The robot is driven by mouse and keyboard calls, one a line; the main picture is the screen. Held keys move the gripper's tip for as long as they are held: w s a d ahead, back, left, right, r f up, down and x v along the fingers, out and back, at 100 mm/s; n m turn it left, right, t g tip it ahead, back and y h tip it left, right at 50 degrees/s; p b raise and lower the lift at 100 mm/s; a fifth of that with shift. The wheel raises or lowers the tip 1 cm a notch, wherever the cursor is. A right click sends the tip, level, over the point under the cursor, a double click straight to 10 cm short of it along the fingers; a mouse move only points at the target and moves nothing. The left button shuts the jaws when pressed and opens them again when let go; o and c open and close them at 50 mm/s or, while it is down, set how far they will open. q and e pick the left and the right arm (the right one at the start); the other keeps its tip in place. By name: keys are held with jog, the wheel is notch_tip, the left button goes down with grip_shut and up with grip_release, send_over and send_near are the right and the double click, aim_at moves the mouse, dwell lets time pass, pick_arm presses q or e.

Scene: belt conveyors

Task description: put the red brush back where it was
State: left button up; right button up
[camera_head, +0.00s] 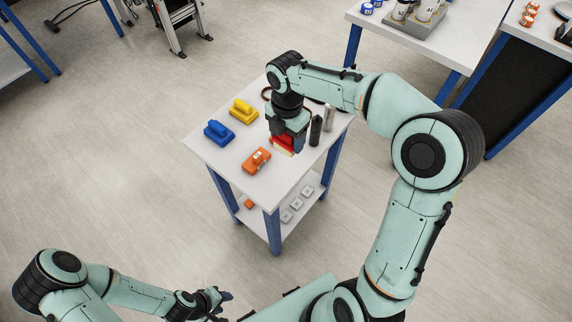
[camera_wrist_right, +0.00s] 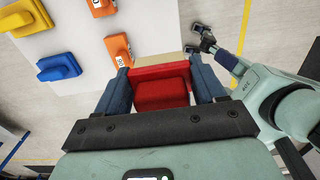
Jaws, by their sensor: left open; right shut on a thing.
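The red brush (camera_head: 284,142), with pale bristles, is held in my right gripper (camera_head: 287,137) at the right part of a small white table (camera_head: 215,166). In the right wrist view the red brush (camera_wrist_right: 162,92) sits between the two fingers of my right gripper (camera_wrist_right: 163,82), which is shut on it. I cannot tell whether its bristles touch the tabletop. An orange brush (camera_head: 256,160), a blue brush (camera_head: 219,133) and a yellow brush (camera_head: 243,111) stand on the same table. My left gripper (camera_head: 214,297) is open and empty, low in the head view, away from the table.
A dark cylinder (camera_head: 315,130) and a grey cylinder (camera_head: 329,117) stand close right of my right gripper. A lower shelf (camera_head: 262,222) holds several small items. Other tables (camera_head: 452,55) stand at the upper right. The tabletop's left corner is bare.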

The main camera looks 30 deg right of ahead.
pick_arm(q)
jog(key=shift+s+f+b, duration=0.65)
jog(key=shift+s+f, duration=0.2)
jog(key=shift+f, duration=0.2)
pick_arm(e)
notch_tip(320, 180, down, 13)
jog(key=shift+f, duration=0.2)
jog(key=shift+f, duration=0.15)
jog(key=o, duration=0.9)
jog(key=shift+o, duration=0.2)
jog(key=shift+w+r, duration=0.1)
jog(key=shift+r, duration=0.15)
notch_tip(320, 180, up, 12)
jog(key=shift+f+p, duration=0.1)
jog(key=shift+p, duration=0.6)
pick_arm(q)
jog(key=shift+w+r, duration=0.85)
jog(key=shift+r, duration=0.1)
jog(key=shift+s, duration=0.1)
